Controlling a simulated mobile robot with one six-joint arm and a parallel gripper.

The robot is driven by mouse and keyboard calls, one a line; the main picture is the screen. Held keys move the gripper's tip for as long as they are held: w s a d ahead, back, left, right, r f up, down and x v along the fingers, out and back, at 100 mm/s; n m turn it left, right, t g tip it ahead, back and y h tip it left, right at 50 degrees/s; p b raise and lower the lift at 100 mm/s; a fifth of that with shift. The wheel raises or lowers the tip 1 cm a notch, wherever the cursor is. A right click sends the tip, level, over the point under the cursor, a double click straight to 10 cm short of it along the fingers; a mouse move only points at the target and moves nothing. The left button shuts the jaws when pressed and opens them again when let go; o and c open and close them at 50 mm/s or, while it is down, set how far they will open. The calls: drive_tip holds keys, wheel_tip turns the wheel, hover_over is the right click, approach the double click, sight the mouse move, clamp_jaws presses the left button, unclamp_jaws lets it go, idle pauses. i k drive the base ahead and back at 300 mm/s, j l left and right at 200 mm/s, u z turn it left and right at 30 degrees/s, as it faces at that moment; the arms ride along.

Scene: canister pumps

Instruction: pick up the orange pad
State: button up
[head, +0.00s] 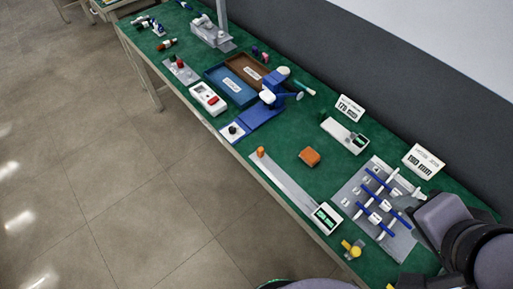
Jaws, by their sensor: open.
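The orange pad (309,157) is a small block lying flat on the green bench top, near the middle of the bench in the head view. Nothing touches it, and bare green surface surrounds it. Part of my arm shows at the lower right, well apart from the pad. My gripper's fingers do not show in this view.
A grey strip with a display (325,218) and a small orange piece (261,152) lies left of the pad. A grey plate (347,190) with blue-handled parts is at right. A white device (344,135) stands behind. Blue (219,88) and brown (240,64) trays are further off.

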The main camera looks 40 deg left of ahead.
sight(308, 155)
drive_tip(key=u, duration=1)
drive_tip(key=z, duration=1.9)
drive_tip(key=u, duration=1.9)
drive_tip(key=i+j+z, duration=0.2)
drive_tip(key=z, duration=0.25)
drive_tip(key=i+j+z, duration=0.15)
drive_tip(key=j+z, duration=0.3)
drive_tip(key=i+j+z, duration=0.1)
drive_tip(key=j+z, duration=0.4)
drive_tip(key=l, duration=0.1)
